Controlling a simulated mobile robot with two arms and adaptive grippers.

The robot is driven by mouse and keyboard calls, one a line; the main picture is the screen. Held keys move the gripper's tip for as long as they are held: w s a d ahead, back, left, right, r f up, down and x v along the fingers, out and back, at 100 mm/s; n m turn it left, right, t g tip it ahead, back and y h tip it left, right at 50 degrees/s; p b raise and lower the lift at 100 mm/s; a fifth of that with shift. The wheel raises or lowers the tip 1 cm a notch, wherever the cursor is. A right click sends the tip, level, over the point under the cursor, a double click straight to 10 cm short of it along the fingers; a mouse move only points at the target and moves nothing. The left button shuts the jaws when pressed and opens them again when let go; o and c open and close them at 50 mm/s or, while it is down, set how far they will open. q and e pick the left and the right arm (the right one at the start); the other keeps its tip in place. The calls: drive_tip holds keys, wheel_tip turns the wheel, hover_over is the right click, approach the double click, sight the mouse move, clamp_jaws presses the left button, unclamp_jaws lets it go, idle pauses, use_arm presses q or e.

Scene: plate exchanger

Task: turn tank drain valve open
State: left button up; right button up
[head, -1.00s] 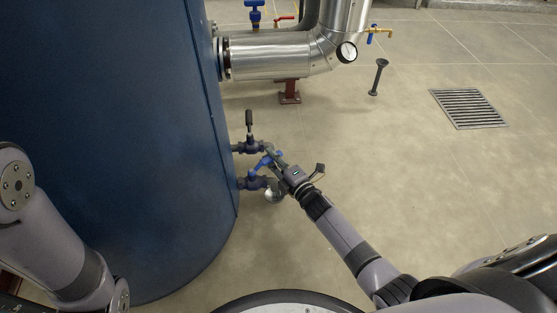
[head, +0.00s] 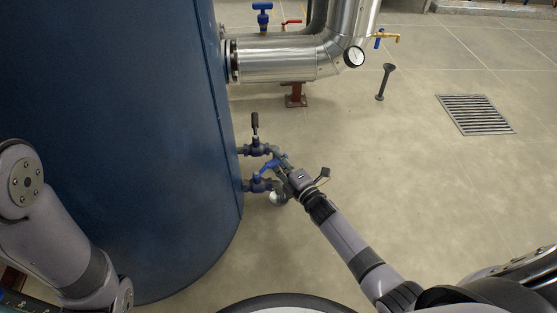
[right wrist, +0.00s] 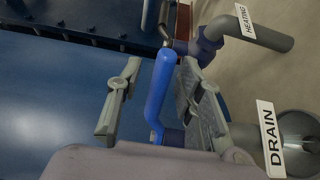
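The tank drain valve (head: 258,185) sits low on the side of the blue tank (head: 120,130) in the head view. Its blue lever handle (right wrist: 160,85) shows clearly in the right wrist view, beside a white DRAIN label (right wrist: 271,139). My right gripper (head: 284,163) is at the lever. In the right wrist view my right gripper (right wrist: 160,100) is open, with one finger on each side of the lever. A gap shows between the left finger and the lever; the right finger is closer, and contact there cannot be told. My left arm shows, but its gripper is outside the picture.
A second valve with a black handle (head: 255,125) sits just above, on the pipe labelled HEATING (right wrist: 245,21). A silver pipe (head: 285,60) with a gauge (head: 354,56) runs behind. A floor grate (head: 476,114) lies to the right. The floor between is mostly clear.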

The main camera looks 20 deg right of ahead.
drive_tip(key=v, duration=0.7)
drive_tip(key=shift+s, duration=0.25)
drive_tip(key=shift+d, duration=0.1)
drive_tip(key=shift+c, duration=0.3)
